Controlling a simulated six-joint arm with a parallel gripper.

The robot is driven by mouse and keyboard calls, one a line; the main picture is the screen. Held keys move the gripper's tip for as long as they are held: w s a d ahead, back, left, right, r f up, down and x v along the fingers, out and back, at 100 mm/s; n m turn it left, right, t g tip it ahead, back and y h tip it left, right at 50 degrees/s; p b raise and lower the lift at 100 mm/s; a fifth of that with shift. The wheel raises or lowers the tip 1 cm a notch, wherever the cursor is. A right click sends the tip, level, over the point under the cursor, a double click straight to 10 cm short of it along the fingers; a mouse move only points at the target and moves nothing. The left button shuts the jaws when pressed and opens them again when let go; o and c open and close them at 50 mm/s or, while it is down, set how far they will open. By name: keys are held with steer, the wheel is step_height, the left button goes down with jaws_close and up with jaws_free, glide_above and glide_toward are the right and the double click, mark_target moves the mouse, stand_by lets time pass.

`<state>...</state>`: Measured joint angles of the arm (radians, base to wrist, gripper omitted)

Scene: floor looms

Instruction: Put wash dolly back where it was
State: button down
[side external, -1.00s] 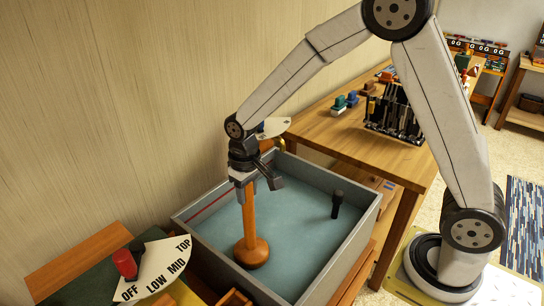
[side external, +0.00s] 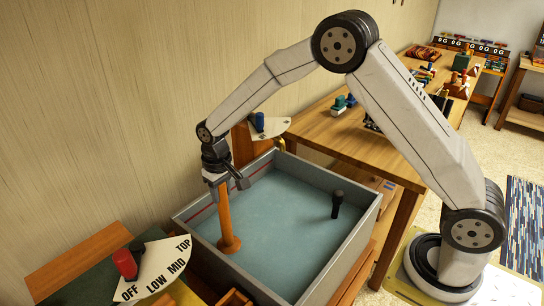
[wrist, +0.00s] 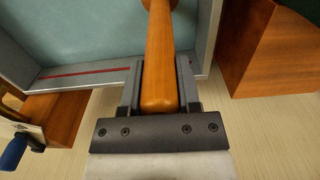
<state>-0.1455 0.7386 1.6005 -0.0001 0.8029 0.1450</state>
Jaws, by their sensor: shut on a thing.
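The wash dolly (side external: 226,218) is an orange-brown wooden pole with a round foot. It stands nearly upright, leaning slightly, inside the grey tub (side external: 339,252) near its left wall. My gripper (side external: 219,183) is shut on the upper end of its handle. I cannot tell whether the foot touches the tub's blue-green floor. A red line (side external: 204,210) runs along the tub's left side.
A short black peg (side external: 337,204) stands at the tub's right. A dial plate (side external: 155,268) marked OFF, LOW, MID, TOP, with a red knob (side external: 124,263), is at the lower left. A wooden table (side external: 333,143) adjoins the tub. The tub's middle is clear.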

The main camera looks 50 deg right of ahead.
steer(key=w+f, duration=0.6)
steer(key=shift+a, duration=0.35)
steer(key=shift+w+f, duration=0.15)
steer(key=shift+f, duration=0.75)
steer(key=shift+w+f, duration=0.1)
steer(key=shift+f, duration=0.9)
steer(key=shift+c, duration=1.6)
jaws_free()
steer(key=shift+f, duration=0.1)
